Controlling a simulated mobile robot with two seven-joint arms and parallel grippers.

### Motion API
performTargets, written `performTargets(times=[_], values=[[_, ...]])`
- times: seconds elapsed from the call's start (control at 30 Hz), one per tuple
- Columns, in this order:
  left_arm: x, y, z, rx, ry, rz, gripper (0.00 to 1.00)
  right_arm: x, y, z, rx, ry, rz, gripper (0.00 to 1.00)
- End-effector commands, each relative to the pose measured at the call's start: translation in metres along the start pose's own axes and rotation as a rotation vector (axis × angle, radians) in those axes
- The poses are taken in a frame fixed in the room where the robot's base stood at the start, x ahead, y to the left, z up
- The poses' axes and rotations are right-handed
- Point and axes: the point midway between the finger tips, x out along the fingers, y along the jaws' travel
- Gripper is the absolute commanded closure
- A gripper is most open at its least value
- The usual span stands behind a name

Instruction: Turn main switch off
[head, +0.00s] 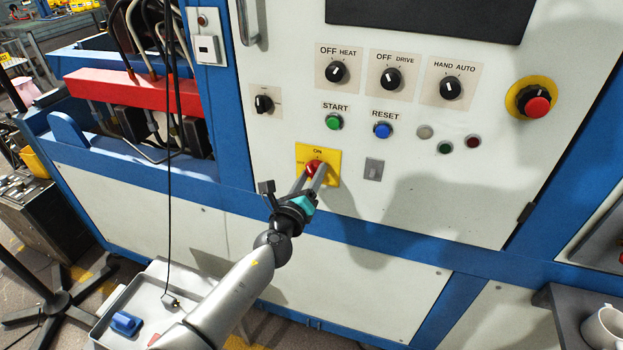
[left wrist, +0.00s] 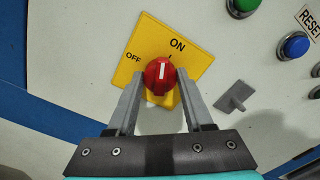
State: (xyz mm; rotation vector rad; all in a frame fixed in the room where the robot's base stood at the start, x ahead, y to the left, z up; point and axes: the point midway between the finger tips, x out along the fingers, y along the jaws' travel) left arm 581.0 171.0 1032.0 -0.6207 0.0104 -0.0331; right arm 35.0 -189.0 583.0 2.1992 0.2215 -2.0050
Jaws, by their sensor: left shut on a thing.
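The main switch is a red rotary knob (head: 314,168) on a yellow plate (head: 331,154) marked ON and OFF, low on the white cabinet front. In the left wrist view the red knob (left wrist: 160,74) has its white mark pointing up toward ON on the yellow plate (left wrist: 185,48). My left gripper (head: 312,175) reaches up to the knob, and its two fingers close on the knob from both sides. The left wrist view shows the left gripper (left wrist: 160,82) with one finger on each side of the knob. My right gripper is not in view.
Above are a green START button (head: 334,121), a blue RESET button (head: 382,130) and several black selector knobs. A red emergency button (head: 536,106) is at the right. A grey latch (head: 374,169) sits right of the switch. A grey tray (head: 140,315) stands below left.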

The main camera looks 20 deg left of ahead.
Motion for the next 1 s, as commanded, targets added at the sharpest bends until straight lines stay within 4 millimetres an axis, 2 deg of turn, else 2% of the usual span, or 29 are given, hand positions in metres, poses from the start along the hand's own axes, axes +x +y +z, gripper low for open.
performTargets(times=[0.5,1.0], values=[[0.000,0.002,-0.002,-0.497,0.000,0.000,1.00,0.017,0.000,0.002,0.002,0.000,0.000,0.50],[0.000,0.002,-0.002,-0.939,0.001,0.000,1.00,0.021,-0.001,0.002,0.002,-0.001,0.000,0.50]])
